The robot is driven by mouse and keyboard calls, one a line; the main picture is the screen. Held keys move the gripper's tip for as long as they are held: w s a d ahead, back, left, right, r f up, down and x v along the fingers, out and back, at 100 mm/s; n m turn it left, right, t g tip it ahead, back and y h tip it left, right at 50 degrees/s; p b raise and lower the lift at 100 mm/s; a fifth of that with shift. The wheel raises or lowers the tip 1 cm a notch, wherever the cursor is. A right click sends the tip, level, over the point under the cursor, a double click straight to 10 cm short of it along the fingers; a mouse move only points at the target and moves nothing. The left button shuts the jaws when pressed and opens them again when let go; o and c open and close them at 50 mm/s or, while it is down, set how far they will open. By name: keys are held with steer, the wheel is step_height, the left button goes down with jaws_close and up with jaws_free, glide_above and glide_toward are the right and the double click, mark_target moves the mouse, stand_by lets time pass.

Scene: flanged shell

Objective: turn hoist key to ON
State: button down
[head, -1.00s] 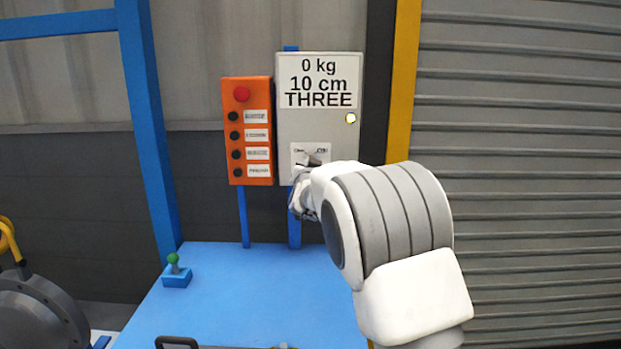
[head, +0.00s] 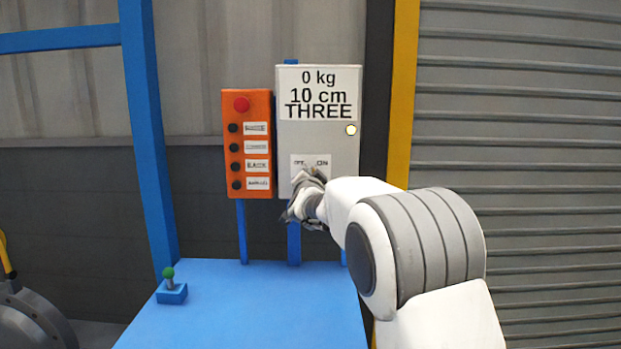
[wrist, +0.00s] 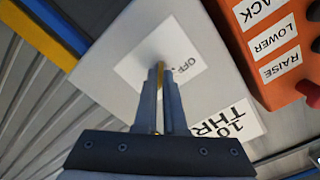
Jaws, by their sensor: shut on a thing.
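The hoist key (wrist: 161,70) shows in the wrist view as a thin brass-coloured piece between my fingertips. It stands at a white label plate (wrist: 128,65) on the grey control box (head: 292,150). My gripper (wrist: 161,78) is shut on the key. In the head view my gripper (head: 311,181) is at the bottom of the box, just below the label plate (head: 323,160); OFF is partly covered there and ON is readable. My gripper hides the key in the head view, and I cannot tell which word it points to.
An orange button box (head: 248,145) with a red button stands close to the left of the grey box. A round lamp (head: 351,130) on the grey box is bright. A blue table (head: 240,305) with a green-knobbed lever (head: 170,284) lies below.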

steer(key=c, duration=1)
jaws_free()
steer(key=s, duration=1.7)
steer(key=shift+s, duration=0.2)
